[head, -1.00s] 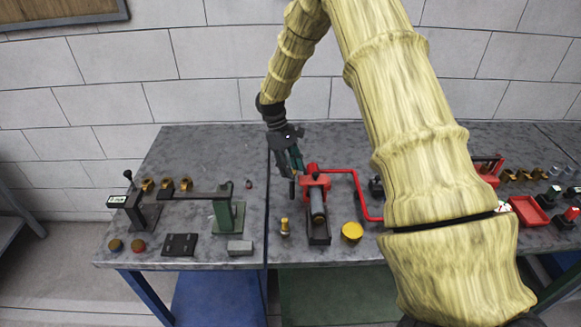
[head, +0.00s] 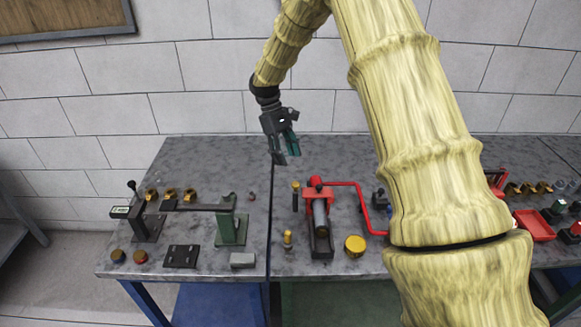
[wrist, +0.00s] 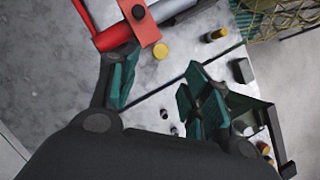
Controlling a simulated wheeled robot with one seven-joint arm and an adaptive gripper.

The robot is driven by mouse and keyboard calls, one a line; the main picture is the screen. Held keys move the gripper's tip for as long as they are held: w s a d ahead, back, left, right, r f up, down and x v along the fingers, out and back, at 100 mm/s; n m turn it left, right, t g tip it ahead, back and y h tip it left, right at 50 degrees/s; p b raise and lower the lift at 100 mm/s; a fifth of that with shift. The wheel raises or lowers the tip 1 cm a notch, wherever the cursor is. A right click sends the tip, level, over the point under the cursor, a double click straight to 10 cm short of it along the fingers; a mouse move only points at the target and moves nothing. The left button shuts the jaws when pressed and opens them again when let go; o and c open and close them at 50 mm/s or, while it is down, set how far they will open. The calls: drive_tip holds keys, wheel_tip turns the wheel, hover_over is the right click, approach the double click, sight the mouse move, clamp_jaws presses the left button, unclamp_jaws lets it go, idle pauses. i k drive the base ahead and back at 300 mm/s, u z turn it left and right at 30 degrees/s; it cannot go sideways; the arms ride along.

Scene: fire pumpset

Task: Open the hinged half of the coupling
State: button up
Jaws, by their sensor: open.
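The likely coupling is the red fixture (head: 319,187) with a grey cylinder (head: 321,214) lying in its dark cradle, on the middle of the bench. In the wrist view its red plate (wrist: 141,22) crosses the cylinder at the top, with a dark round knob on it. I cannot tell which part is the hinged half, or whether it stands open. My gripper (head: 285,153) is open and empty, above the bench behind and left of the red fixture, apart from it. Its teal fingers are spread in the wrist view (wrist: 155,92).
A red pipe (head: 358,200) bends right from the fixture. A dark peg (head: 295,197), a small brass fitting (head: 288,240) and a yellow cap (head: 355,244) stand near it.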

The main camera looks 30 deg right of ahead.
sight(318, 191)
drive_tip(key=k, duration=1)
